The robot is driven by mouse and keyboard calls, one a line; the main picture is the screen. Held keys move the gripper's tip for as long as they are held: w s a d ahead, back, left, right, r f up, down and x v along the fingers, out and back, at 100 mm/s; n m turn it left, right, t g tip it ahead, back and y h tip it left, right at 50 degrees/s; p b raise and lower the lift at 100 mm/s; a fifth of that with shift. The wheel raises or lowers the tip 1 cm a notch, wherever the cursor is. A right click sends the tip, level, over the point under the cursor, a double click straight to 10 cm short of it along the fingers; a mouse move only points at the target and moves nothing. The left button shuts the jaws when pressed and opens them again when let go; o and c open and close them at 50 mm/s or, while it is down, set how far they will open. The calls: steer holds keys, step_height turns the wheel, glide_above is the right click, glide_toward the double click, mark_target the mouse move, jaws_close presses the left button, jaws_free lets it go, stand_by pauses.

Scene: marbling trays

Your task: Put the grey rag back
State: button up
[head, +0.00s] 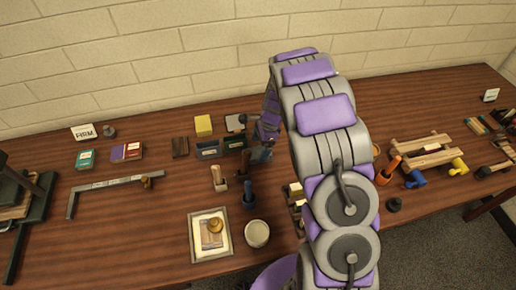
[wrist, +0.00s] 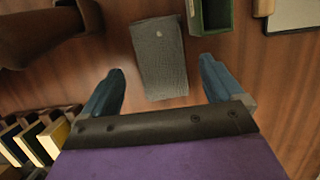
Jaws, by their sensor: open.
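The grey rag (wrist: 160,52) shows in the wrist view as a flat, textured grey piece on the brown table, with a small pale spot near its top. My gripper (wrist: 160,72) is open, with its blue fingers spread on either side of the rag's lower part. The fingers do not press on the rag, and I cannot tell how high they are above it. In the head view my gripper (head: 262,140) hangs over the middle of the table, and I cannot make out the rag clearly there.
In the wrist view a green open box (wrist: 212,18) lies close right of the rag, and a brown object (wrist: 35,35) is upper left.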

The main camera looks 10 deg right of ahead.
steer(key=s+d+r+n+p, duration=0.15)
steer(key=s+r, duration=0.25)
steer(key=r, duration=0.4)
steer(key=s+r+n+p, duration=0.15)
steer(key=s+r, duration=0.25)
steer(key=r, duration=0.4)
steer(key=s+r+n+h, duration=0.1)
steer(key=s+n, duration=0.4)
steer(key=s, duration=0.5)
steer(key=s+a+r+n+g+h, duration=0.1)
steer(key=s+r+n, duration=0.3)
steer(key=s, duration=0.6)
steer(key=s+a+r+n+h+b, duration=0.1)
steer(key=s+r+n, duration=0.1)
steer(key=s+n, duration=0.4)
steer(key=s, duration=0.5)
steer(key=shift+a+r+g, duration=0.25)
steer(key=shift+r+g, duration=0.15)
